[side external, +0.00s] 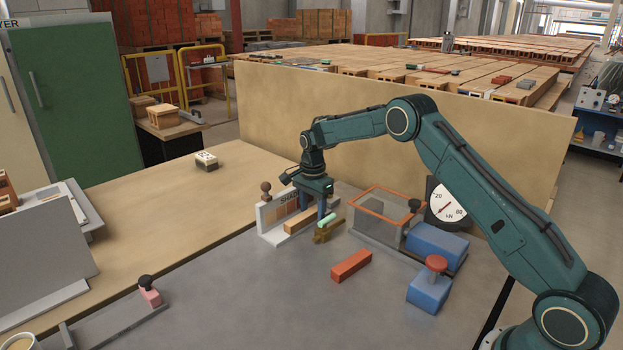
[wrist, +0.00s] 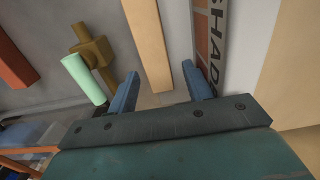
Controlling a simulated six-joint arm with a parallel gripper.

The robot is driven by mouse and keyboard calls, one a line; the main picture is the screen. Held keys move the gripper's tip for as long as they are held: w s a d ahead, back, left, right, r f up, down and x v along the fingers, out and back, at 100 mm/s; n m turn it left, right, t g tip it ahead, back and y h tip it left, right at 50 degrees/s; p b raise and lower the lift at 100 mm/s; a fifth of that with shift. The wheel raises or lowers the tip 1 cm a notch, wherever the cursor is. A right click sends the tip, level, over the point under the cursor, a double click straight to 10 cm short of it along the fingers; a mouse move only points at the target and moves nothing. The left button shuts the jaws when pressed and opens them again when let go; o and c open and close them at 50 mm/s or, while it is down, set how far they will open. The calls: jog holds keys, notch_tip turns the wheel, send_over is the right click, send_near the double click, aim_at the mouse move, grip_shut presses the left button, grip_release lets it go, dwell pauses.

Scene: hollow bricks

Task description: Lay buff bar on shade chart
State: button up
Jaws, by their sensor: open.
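The buff bar (side external: 299,222) lies lengthwise along the front of the shade chart (side external: 268,217), a white upright panel with lettering and colour patches. I cannot tell whether the bar rests on the chart's base or the bench. In the wrist view the bar (wrist: 148,40) is long and plain, beside the chart's lettered face (wrist: 210,35). My gripper (side external: 312,205) is over the bar, fingers pointing down. In the wrist view its blue fingers (wrist: 161,84) are apart, one on each side of the bar's near end, with gaps showing.
A mint green cylinder (side external: 327,219) and a brass-coloured piece (side external: 322,238) sit close to my gripper. A red bar (side external: 351,265) lies nearer the front. An orange-framed box (side external: 380,232), dial gauge (side external: 447,204) and blue blocks (side external: 437,244) stand right.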

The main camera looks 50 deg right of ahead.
notch_tip(320, 180, up, 14)
dwell(0.8)
dwell(0.6)
